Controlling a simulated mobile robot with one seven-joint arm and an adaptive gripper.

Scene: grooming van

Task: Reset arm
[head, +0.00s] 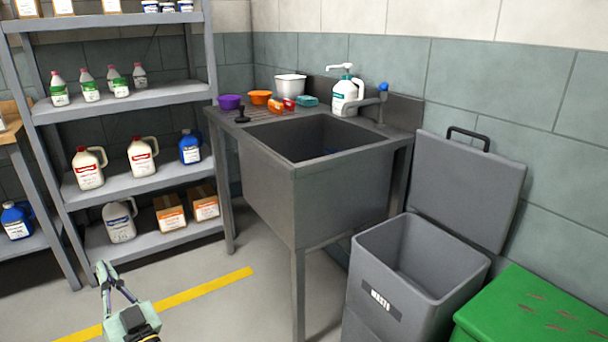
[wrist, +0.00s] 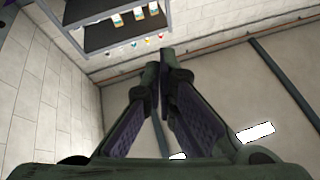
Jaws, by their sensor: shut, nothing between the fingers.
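My gripper (head: 103,266) is at the lower left of the head view, raised in front of the floor and pointing up. Its fingers meet at the tips with nothing between them. In the wrist view my gripper (wrist: 160,62) also shows shut, its two dark fingers coming together toward the ceiling. It is apart from the shelf and the sink.
A grey shelf unit (head: 145,93) with bottles and boxes stands at the left. A grey sink (head: 270,200) is in the middle. An open waste bin (head: 370,290) and a green bin (head: 535,310) stand at the right. The floor around the yellow line (head: 205,289) is clear.

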